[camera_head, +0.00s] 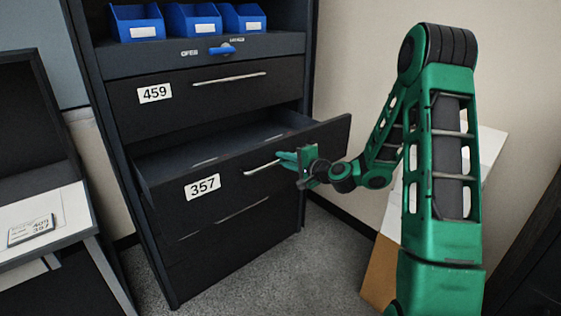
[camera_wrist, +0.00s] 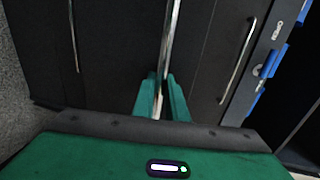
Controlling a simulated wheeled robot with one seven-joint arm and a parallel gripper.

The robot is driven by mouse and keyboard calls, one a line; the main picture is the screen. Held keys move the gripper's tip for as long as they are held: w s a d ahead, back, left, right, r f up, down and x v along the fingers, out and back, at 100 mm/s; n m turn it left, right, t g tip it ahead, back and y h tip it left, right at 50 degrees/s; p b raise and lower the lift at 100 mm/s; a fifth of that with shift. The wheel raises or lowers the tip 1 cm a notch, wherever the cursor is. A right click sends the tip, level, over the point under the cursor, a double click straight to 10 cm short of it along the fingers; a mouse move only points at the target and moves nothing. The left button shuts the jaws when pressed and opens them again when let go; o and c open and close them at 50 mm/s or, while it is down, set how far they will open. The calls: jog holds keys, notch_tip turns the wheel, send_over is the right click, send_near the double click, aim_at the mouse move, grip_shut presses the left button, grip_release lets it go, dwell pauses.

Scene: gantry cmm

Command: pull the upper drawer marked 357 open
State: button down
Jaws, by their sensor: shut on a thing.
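The drawer marked 357 (camera_head: 222,180) stands pulled out of the dark cabinet, below the closed drawer marked 459 (camera_head: 190,88). Its inside shows from above and looks mostly empty. My green gripper (camera_head: 284,160) is at the right part of its metal handle (camera_head: 262,167). In the wrist view the two fingers of my gripper (camera_wrist: 162,98) are shut on the handle bar (camera_wrist: 170,45), one on each side of it.
Blue bins (camera_head: 194,20) stand on the cabinet's top shelf, above a blue-handled item (camera_head: 222,49). A closed drawer (camera_head: 215,250) lies below. A desk with a label card (camera_head: 31,229) is at left. A board (camera_head: 380,272) leans behind my arm. Carpet (camera_head: 310,270) in front is clear.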

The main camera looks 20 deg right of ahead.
jog(key=shift+s+f, duration=0.1)
jog(key=shift+f, duration=0.05)
jog(key=c, duration=1.8)
grip_release()
jog(key=shift+o, duration=0.2)
jog(key=v, duration=1)
jog(key=shift+s, duration=0.25)
